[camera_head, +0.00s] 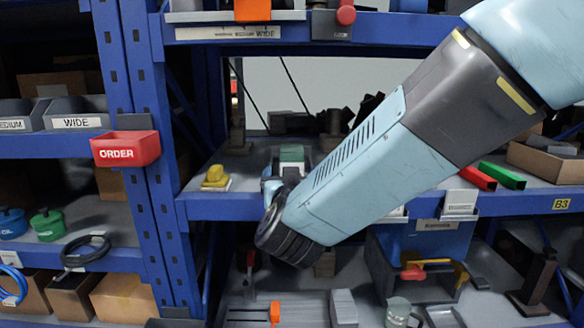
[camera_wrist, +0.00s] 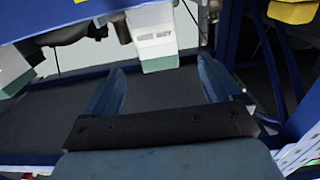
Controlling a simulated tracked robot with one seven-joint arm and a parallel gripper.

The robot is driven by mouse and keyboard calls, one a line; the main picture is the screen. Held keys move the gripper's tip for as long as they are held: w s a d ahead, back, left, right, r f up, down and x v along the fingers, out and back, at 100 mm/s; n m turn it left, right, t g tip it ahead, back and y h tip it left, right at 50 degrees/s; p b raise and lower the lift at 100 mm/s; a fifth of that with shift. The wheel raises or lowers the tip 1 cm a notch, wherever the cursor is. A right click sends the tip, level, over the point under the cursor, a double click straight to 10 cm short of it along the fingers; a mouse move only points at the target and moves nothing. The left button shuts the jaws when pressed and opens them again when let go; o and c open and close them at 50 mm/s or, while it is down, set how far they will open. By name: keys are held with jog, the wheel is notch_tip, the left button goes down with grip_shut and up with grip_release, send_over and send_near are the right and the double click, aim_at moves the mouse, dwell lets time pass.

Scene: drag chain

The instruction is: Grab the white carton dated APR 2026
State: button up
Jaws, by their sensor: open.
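A white carton (camera_wrist: 152,30) with a green end stands just beyond my open fingers in the wrist view. Dark print shows on its face, too small to read as a date. Its green end lies roughly between my fingertips, with no clear contact. A second white and green carton (camera_wrist: 12,62) is at the left edge of the wrist view, outside my fingers. My gripper (camera_wrist: 161,66) is open and empty. In the head view a green-topped carton (camera_head: 291,154) shows on the middle shelf, partly hidden by my arm, which also hides most of my gripper.
The middle blue shelf (camera_head: 195,208) carries a yellow object (camera_head: 215,177) at left and red (camera_head: 478,178) and green (camera_head: 502,175) bars at right. A red ORDER bin (camera_head: 126,149) hangs on the left post. Tools and a blue bin (camera_head: 425,243) occupy the shelf below.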

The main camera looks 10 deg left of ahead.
aim_at(291, 165)
jog(key=x, duration=0.6)
jog(key=shift+w, duration=0.2)
jog(key=shift+f+x, duration=0.2)
jog(key=shift+x, duration=2.4)
jog(key=shift+d, duration=0.15)
jog(key=c, duration=1.2)
